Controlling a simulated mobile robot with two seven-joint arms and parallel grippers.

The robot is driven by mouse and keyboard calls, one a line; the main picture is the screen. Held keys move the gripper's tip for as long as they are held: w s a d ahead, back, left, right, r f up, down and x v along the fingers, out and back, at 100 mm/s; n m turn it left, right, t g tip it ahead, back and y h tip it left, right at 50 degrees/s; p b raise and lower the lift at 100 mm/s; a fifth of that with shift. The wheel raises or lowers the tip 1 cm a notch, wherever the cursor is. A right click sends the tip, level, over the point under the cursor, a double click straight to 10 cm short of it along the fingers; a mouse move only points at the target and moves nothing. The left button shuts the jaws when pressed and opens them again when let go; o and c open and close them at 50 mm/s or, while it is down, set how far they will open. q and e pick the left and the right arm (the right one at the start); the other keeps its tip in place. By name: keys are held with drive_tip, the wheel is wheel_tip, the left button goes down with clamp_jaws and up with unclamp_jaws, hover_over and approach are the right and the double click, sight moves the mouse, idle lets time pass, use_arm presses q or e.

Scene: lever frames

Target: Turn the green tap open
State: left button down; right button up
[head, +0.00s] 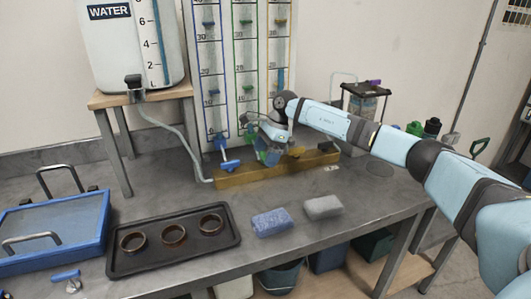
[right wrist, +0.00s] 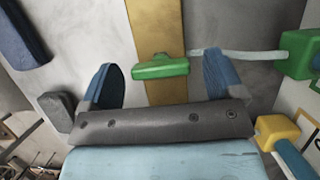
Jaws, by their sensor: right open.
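The green tap's handle (right wrist: 160,68) is a short green bar in the right wrist view, in front of the wooden beam. My right gripper (right wrist: 162,62) is open, with one blue finger to the left of the handle and one to the right, and gaps show on both sides. In the head view my right gripper (head: 268,152) is low in front of the gauge board, at the wooden beam (head: 235,180), and hides most of the green tap. A blue tap (head: 230,165) is to its left and a yellow tap (head: 296,152) to its right. My left gripper is not in view.
A water tank (head: 112,50) stands on a wooden stand at the left. A black tray (head: 160,257) with three rings, a blue sponge (head: 272,222) and a grey sponge (head: 323,207) lie on the bench. A blue-framed screen (head: 50,235) is at the left.

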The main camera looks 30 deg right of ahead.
drive_tip(key=v, duration=1.4)
drive_tip(key=shift+p, duration=0.4)
drive_tip(key=shift+f, duration=0.15)
